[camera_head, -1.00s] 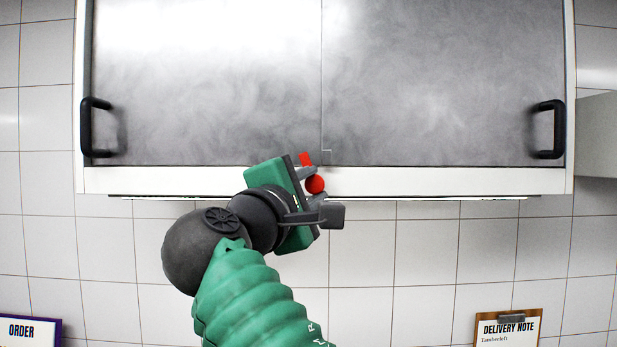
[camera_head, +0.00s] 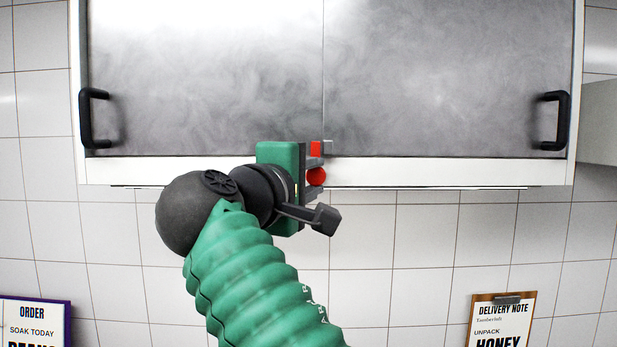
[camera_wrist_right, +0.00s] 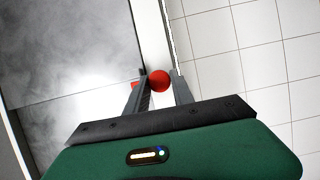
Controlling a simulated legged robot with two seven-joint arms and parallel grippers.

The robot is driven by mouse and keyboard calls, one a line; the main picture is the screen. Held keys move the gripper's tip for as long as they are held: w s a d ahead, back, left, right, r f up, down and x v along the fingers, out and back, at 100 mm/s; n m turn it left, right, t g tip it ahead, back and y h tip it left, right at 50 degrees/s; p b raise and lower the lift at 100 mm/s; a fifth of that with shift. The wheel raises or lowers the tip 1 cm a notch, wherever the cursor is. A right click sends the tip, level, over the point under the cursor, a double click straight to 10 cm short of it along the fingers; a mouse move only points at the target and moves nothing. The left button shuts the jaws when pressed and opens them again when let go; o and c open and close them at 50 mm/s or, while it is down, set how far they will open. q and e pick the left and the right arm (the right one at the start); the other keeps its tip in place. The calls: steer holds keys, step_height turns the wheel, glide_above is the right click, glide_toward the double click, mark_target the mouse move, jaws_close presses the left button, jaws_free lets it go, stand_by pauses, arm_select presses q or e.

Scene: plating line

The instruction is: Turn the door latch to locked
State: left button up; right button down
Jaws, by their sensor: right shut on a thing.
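The door latch shows in the head view as a red round knob (camera_head: 316,176) with a red square end (camera_head: 316,149) straight above it, at the bottom of the seam between two grey cabinet doors. My right gripper (camera_head: 315,176) has its fingers closed around the red knob, one above and one below. In the right wrist view the knob (camera_wrist_right: 159,81) sits between the two fingers (camera_wrist_right: 159,90), and the red end (camera_wrist_right: 135,86) is partly hidden behind one finger. The part of the latch behind the fingers is hidden. My left gripper is out of view.
The left door (camera_head: 205,80) and right door (camera_head: 450,80) are closed, with black handles (camera_head: 87,118) (camera_head: 556,120) at their outer sides. A small grey piece (camera_head: 328,147) is beside the red end. White tiled wall lies below, with an order sign (camera_head: 35,325) and a delivery note (camera_head: 503,322).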

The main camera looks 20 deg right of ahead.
mark_target(313, 181)
steer(key=shift+f, duration=0.35)
steer(key=c, duration=1.3)
jaws_free()
steer(key=shift+o, duration=0.9)
steer(key=shift+s+r, duration=0.15)
steer(key=shift+s, duration=0.05)
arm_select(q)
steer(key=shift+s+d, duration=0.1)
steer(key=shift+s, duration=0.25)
arm_select(e)
steer(key=shift+s+d+r, duration=0.1)
steer(key=shift+s, duration=0.1)
steer(key=b+v, duration=0.1)
steer(key=v, duration=0.1)
steer(key=b+v, duration=0.1)
steer(key=v, duration=0.2)
steer(key=shift+w+f, duration=0.2)
steer(key=shift+f, duration=0.05)
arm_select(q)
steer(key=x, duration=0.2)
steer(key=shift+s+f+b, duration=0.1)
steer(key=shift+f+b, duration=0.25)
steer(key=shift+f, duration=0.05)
arm_select(e)
steer(key=v, duration=1.2)
steer(key=shift+r, duration=0.3)
